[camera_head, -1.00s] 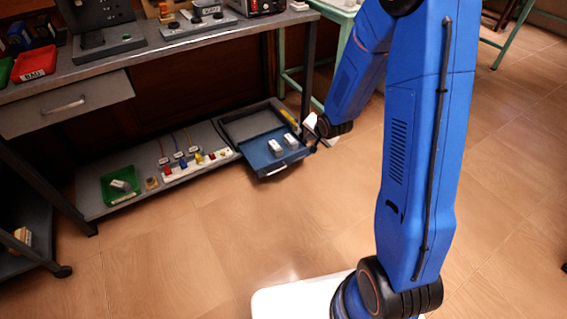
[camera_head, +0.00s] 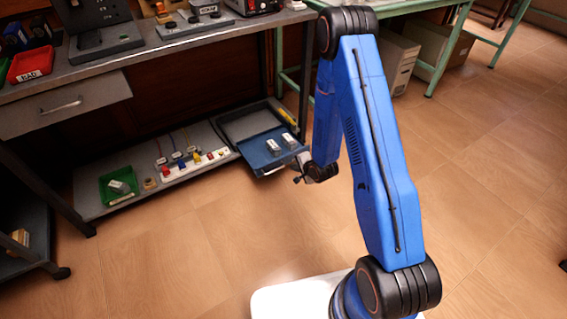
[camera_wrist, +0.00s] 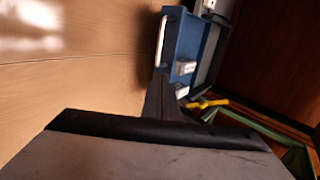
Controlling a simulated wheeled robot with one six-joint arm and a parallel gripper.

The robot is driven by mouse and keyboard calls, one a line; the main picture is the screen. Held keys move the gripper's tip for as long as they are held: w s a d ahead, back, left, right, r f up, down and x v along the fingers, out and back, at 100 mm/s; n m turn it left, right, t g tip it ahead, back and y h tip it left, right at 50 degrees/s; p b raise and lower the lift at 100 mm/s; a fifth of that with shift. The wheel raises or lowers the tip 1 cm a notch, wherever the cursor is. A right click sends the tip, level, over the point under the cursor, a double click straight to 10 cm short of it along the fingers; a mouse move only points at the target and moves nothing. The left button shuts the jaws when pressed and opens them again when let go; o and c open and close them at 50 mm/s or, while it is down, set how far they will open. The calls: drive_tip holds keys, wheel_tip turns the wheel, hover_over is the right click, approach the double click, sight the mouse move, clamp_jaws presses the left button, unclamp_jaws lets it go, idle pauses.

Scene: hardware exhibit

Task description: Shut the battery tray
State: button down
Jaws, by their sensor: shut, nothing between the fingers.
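The blue battery tray (camera_head: 258,158) is pulled out from its grey housing (camera_head: 240,126) on the low shelf. Two pale batteries (camera_head: 280,145) sit in it. Its pale front handle (camera_head: 272,171) faces the open floor. My gripper (camera_head: 298,180) is shut and empty, just off the tray's front right corner. In the wrist view the tray (camera_wrist: 188,36) and its handle (camera_wrist: 161,40) lie beyond my dark gripper fingers (camera_wrist: 160,92). I cannot tell whether the fingers touch the tray.
On the low shelf, a power strip (camera_head: 198,162) with coloured plugs and a green bin (camera_head: 118,186) stand left of the tray. The wood floor (camera_head: 190,240) in front is clear.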

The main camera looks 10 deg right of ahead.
approach(278, 161)
wheel_tip(278, 161, down, 4)
drive_tip(key=shift+w+a, duration=0.25)
drive_tip(key=shift+w, duration=0.7)
drive_tip(key=shift+w+a, duration=0.2)
drive_tip(key=shift+w, duration=0.75)
